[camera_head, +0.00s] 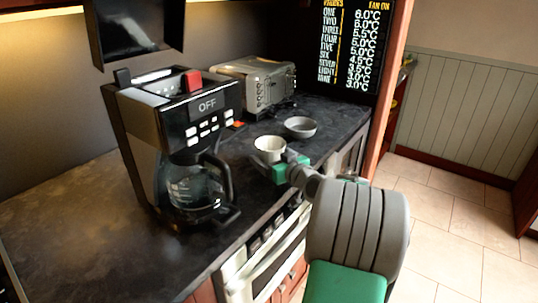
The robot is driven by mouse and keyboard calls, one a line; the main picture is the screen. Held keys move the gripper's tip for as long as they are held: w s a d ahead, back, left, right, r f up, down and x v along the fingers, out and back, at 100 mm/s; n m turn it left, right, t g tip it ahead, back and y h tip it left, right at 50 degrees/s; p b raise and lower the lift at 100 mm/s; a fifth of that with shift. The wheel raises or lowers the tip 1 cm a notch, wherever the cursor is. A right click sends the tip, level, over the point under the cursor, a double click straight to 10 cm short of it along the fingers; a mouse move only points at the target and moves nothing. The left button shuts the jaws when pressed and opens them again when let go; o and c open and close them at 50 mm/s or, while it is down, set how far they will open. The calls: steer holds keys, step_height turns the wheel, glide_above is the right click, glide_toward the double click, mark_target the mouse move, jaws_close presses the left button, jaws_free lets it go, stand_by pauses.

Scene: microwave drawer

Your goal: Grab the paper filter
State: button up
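A small white, round, open-topped cup shape (269,146), which looks like the paper filter, is near the counter's front edge. My gripper (265,158), with a green body, reaches in from the lower right, right at the near side of this white shape. The fingers are small and partly hidden, so I cannot tell whether they touch it or how far apart they are. A shallow grey-white bowl (300,126) sits just behind and to the right, apart from the gripper.
A black coffee maker (210,122) with a glass carafe (192,188) stands to the left. A metal toaster (262,85) is at the back. The dark counter (75,225) is bare at the front left. An oven handle (278,262) runs below its edge.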

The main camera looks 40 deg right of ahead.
steer(key=c, duration=1.4)
